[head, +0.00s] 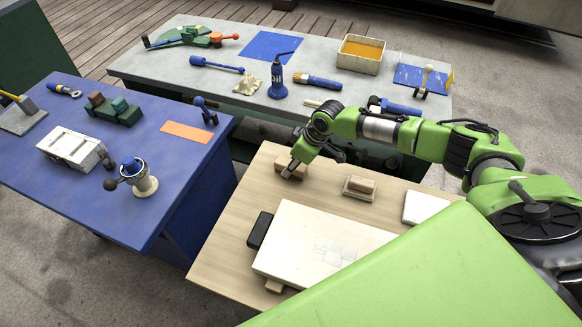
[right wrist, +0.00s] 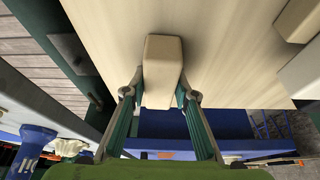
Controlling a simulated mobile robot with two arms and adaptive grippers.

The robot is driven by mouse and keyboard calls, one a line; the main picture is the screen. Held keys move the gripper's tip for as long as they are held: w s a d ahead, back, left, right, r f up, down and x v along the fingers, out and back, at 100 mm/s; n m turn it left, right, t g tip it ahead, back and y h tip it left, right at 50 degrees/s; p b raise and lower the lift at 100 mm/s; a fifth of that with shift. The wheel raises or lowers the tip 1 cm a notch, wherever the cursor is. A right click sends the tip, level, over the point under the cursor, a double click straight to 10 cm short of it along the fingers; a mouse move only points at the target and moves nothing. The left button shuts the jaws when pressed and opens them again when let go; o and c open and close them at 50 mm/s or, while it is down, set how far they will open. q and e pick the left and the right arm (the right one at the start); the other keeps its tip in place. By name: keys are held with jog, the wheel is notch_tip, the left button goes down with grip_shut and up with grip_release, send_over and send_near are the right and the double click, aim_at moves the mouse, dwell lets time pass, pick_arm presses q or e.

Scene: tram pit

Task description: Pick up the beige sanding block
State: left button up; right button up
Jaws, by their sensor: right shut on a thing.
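The beige sanding block (right wrist: 162,62) is a rounded oblong block at the edge of the light wooden table in the right wrist view. My right gripper (right wrist: 159,92) has one finger on each side of its near end and is shut on it. In the head view the block (head: 280,163) is partly hidden by my right gripper (head: 292,168) at the wooden table's far left corner. I cannot tell whether the block still touches the tabletop. My left gripper is not in view.
On the wooden table (head: 222,240) are a similar beige block on a pale base (head: 360,187), a large cream board (head: 300,240), a black block (head: 260,230) and a white piece (head: 425,207). A blue table (head: 75,190) and a grey bench (head: 225,90) hold tools.

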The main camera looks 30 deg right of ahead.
aim_at(288, 162)
notch_tip(288, 162, up, 3)
jog(key=shift+w+r+b, duration=0.1)
jog(key=shift+r+b, duration=0.1)
jog(key=shift+b, duration=0.75)
jog(key=s+a+r+b, duration=0.2)
jog(key=s+a+r, duration=0.2)
jog(key=s+r, duration=0.6)
jog(key=s, duration=0.3)
jog(key=shift+s+a, duration=0.2)
jog(key=shift+s, duration=0.05)
jog(key=shift+o, duration=0.9)
jog(key=shift+r, duration=0.1)
jog(key=shift+c, duration=0.3)
